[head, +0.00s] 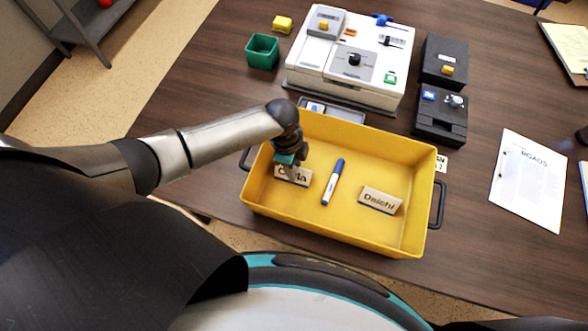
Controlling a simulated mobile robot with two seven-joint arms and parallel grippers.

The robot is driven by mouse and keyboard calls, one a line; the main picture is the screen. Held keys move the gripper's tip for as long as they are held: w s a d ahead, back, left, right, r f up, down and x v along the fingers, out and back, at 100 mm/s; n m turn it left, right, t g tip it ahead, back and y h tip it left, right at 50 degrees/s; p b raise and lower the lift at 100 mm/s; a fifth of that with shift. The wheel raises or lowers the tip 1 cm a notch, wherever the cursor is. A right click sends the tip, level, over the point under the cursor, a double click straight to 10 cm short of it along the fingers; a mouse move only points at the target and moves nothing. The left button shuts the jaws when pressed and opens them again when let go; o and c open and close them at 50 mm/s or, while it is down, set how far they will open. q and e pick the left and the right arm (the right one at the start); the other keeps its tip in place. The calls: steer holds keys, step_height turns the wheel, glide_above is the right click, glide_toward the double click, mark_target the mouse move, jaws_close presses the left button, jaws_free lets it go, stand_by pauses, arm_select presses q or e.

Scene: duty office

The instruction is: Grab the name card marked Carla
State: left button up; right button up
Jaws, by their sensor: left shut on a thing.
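The name card marked Carla (292,175) is in the left part of the yellow tray (407,242). Its middle letters are partly covered by my left gripper (290,163). My left gripper reaches down into the tray from above and is shut on the top of the Carla card. A second name card, marked Daichi (380,200), sits in the right part of the tray, apart from my gripper. My right gripper is not in view.
A blue and white marker (333,182) lies between the cards in the tray. A white machine (350,60) and dark boxes (441,115) stand behind it. A green cup (262,51) is at the back left. Paper (520,180) lies on the right.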

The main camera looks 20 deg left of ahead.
arm_select(q)
jaws_close()
steer(key=shift+r, duration=0.15)
